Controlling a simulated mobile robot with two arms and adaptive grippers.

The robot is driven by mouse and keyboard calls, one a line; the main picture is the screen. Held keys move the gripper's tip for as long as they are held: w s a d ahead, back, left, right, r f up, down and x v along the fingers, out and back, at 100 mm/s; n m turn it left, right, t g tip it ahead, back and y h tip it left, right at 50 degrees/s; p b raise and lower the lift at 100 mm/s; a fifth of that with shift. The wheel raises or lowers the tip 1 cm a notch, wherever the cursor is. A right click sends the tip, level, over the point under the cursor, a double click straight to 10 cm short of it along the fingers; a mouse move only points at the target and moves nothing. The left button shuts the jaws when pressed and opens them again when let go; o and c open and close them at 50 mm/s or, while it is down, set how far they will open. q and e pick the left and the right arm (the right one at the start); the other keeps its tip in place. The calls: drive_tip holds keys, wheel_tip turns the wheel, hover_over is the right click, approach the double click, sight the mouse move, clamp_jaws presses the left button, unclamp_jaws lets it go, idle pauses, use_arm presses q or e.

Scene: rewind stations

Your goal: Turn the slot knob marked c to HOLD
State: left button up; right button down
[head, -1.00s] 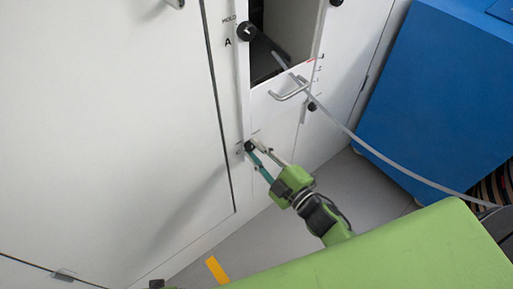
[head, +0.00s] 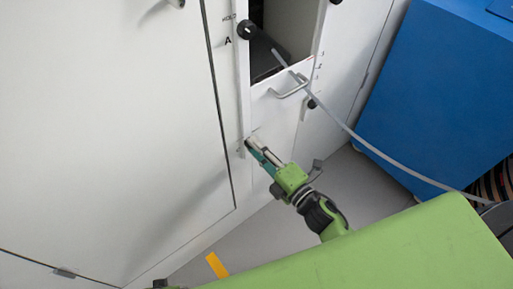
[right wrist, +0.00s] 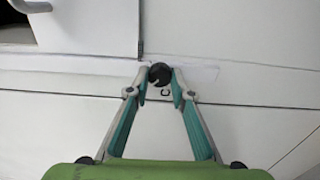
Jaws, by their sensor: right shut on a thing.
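The knob marked c (right wrist: 160,74) is a small round black knob on the white cabinet front, with the letter C printed beneath it in the right wrist view. My right gripper (right wrist: 160,77) is shut on this knob, one fingertip on each side. In the head view my right gripper (head: 250,146) reaches to the lower cabinet front, and its fingers hide the knob there. My left gripper is not in view.
Above is another black knob (head: 246,29) marked A, beside an open compartment (head: 290,27). A drawer handle (head: 289,91) sticks out below it, with a grey strip (head: 350,131) running past to the right. A blue box (head: 440,95) stands at right.

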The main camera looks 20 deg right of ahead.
idle(0.3)
drive_tip(key=c, duration=1.8)
unclamp_jaws()
